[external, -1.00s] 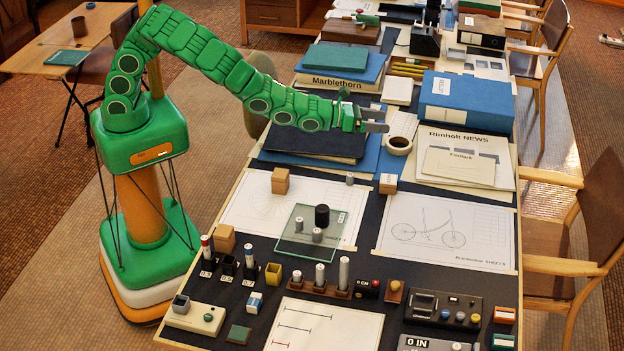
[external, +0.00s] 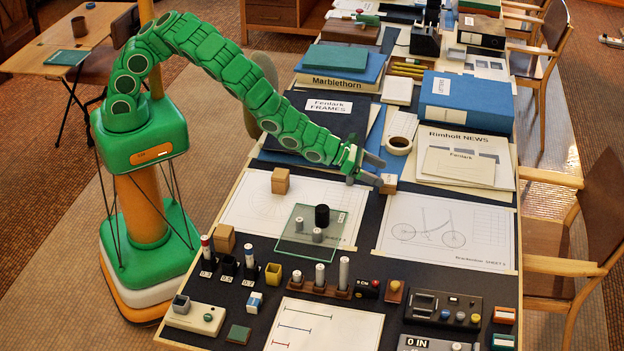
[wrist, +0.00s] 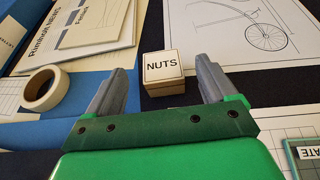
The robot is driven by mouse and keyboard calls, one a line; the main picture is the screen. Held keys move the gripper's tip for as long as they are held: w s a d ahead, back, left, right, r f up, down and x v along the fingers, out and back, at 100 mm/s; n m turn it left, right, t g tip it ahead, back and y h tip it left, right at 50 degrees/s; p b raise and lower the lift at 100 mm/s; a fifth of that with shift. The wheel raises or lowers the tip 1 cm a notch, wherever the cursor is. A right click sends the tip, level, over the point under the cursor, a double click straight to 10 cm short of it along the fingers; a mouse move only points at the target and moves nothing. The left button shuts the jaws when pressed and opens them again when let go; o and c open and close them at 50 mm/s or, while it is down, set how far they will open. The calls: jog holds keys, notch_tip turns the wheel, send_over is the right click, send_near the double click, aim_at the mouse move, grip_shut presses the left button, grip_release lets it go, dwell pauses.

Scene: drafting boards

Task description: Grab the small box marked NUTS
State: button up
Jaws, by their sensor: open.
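The small box marked NUTS (wrist: 163,68) is a pale wooden cube with a white label on top. In the wrist view it sits on the dark table surface, just beyond and between my two grey fingers. It also shows in the external view (external: 389,186), partly hidden behind the lower finger. My gripper (external: 381,171) is open and empty, tilted down over the table. The fingers are on either side of the box's direction, and I cannot tell whether they touch it.
A white tape roll (wrist: 47,88) lies left of the box in the wrist view. The bicycle drawing sheet (external: 448,228) lies right of it. A plain wooden cube (external: 280,181) and a glass plate (external: 300,246) with small cylinders are nearby. Papers marked Rimholt NEWS (external: 468,153) lie behind.

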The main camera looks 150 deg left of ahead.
aim_at(393, 179)
jog(key=shift+x, duration=2.1)
jog(key=shift+w+a+f, duration=0.3)
jog(key=shift+w, duration=0.1)
jog(key=c, duration=1.1)
jog(key=shift+r, duration=0.1)
